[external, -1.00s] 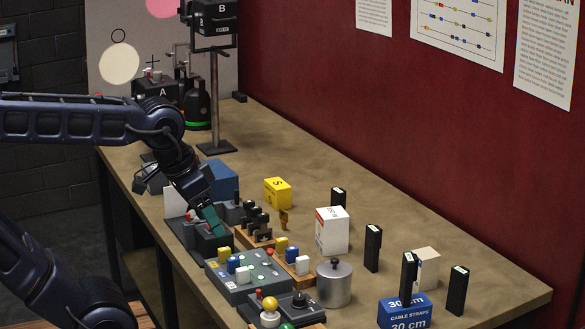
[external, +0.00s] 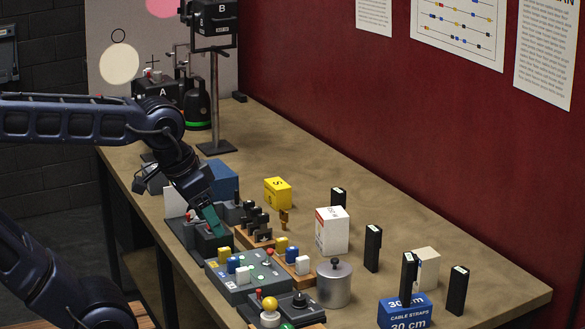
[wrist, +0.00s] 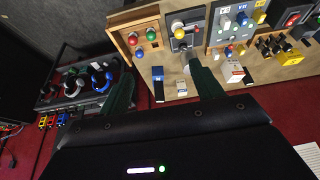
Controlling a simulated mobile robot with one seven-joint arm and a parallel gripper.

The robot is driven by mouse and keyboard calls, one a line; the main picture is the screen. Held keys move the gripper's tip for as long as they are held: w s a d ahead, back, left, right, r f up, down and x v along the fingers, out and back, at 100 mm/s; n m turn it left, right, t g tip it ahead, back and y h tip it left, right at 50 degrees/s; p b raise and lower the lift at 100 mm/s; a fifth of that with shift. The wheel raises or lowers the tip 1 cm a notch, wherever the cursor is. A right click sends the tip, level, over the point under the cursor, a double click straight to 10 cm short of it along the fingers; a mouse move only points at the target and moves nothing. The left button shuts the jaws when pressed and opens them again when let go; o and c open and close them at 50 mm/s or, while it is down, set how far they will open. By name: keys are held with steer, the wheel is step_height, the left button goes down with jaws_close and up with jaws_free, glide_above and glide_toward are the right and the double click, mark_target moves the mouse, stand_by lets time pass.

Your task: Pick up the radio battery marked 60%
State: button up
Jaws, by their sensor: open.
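Several upright black batteries with small pale labels stand on the bench, and their percentages are too small to read. One battery (external: 338,198) stands at the back by the wall side, another (external: 373,249) is right of the white box, and another (external: 457,291) is near the right edge. One more battery (external: 408,272) stands at the blue cable straps box (external: 405,311). My gripper (external: 211,217), with green fingers, is over the dark devices at the bench's left side, away from these batteries. In the wrist view my gripper (wrist: 163,88) has its fingers spread and nothing between them.
A white box (external: 332,231), a metal canister (external: 334,285) and a yellow box (external: 278,192) stand among the batteries. A grey button panel (external: 247,280) lies on the near side. Bare bench top (external: 480,262) runs along the red wall.

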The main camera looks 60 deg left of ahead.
steer(key=shift+c, duration=1.3)
